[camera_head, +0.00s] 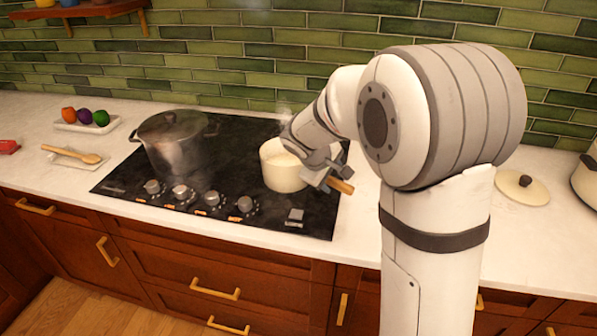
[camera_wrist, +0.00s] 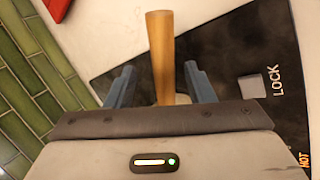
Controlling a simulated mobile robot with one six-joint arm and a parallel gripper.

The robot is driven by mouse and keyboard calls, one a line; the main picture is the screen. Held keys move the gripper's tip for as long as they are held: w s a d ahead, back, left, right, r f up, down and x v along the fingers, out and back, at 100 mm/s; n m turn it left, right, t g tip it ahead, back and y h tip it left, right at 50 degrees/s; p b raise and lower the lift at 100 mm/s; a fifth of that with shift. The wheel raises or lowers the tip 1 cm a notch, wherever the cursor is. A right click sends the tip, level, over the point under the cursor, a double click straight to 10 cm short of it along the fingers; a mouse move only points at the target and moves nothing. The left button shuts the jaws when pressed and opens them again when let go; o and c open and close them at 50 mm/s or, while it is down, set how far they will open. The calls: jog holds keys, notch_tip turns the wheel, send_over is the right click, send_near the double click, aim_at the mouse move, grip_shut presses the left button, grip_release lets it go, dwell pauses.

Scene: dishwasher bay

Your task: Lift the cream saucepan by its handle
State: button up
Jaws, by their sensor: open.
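The cream saucepan (camera_head: 278,170) stands on the black cooktop, on its right side, with faint steam above it. Its wooden handle (camera_head: 341,186) points right, toward the cooktop's edge. My gripper (camera_head: 322,176) is at the handle, and my wrist hides part of the pan's rim. In the wrist view the handle (camera_wrist: 161,55) runs between the two blue-grey fingers of my gripper (camera_wrist: 157,85). The fingers are open, with a visible gap on each side of the handle. The pan body is mostly hidden in the wrist view.
A steaming dark metal pot (camera_head: 175,148) stands on the cooktop (camera_head: 225,160) to the left. Knobs (camera_head: 198,195) line its front. A cream lid (camera_head: 522,189) lies on the counter at right. A spoon on a rest (camera_head: 72,154) and a tray (camera_head: 87,122) are at far left. Green tiles rise behind.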

jog(key=x, duration=0.5)
jog(key=shift+f+p, duration=0.35)
jog(key=shift+a, duration=0.1)
grip_shut()
jog(key=shift+r, duration=0.1)
